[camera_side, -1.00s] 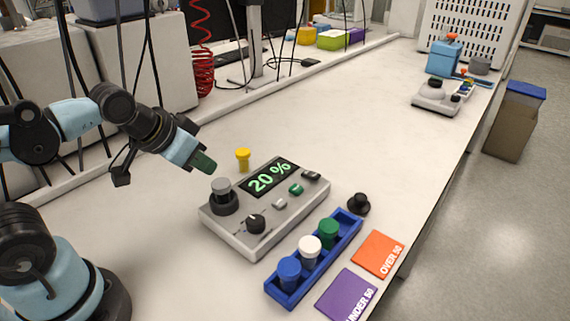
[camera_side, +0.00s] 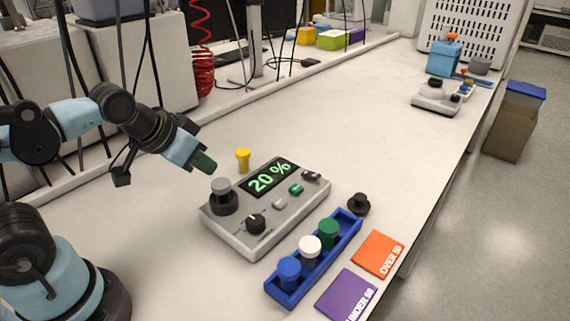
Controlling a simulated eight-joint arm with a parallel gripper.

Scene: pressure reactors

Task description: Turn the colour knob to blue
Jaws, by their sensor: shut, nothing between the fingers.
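A grey control box (camera_side: 238,241) sits on the bench, its screen (camera_side: 271,178) reading "20 %" in green. A large knob with a grey top and dark base (camera_side: 221,192) stands at its left corner. A smaller black dial with a white mark (camera_side: 256,223) sits near the front edge. The frames do not show clearly which is the colour knob, and no colour marks are readable. My gripper (camera_side: 206,163) is shut and empty, with dark green tips. It is above and behind the large knob, apart from it.
A blue rack (camera_side: 345,241) holds blue, white and green vials in front of the box. A yellow-capped vial (camera_side: 243,158) stands behind the box. A black knob-like piece (camera_side: 359,203), an orange card (camera_side: 379,254) and a purple card (camera_side: 346,295) lie near the bench edge.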

